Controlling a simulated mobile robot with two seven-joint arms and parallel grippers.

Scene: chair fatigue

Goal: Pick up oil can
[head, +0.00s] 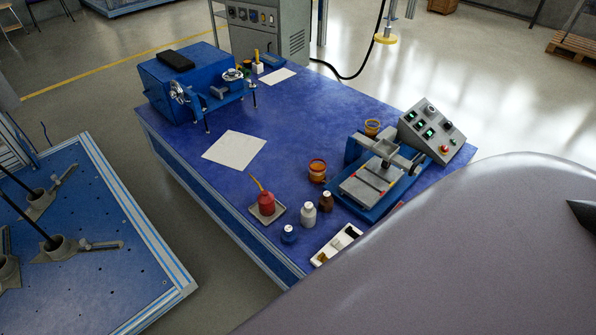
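The oil can (266,204) is red with a thin yellow spout that points up and to the left. It stands upright on a small grey tray (279,215) near the front edge of the blue workbench (290,130). Neither of my grippers shows in the head view. A large smooth grey surface, which I cannot identify for sure, fills the lower right of the picture and hides the bench's near right part.
Beside the can stand a white bottle (309,215), a brown bottle (326,202) and a blue bottle (289,234). An orange-brown container (317,171) and a grey test device (372,185) lie to the right. A paper sheet (234,150) lies behind, with clear bench around it.

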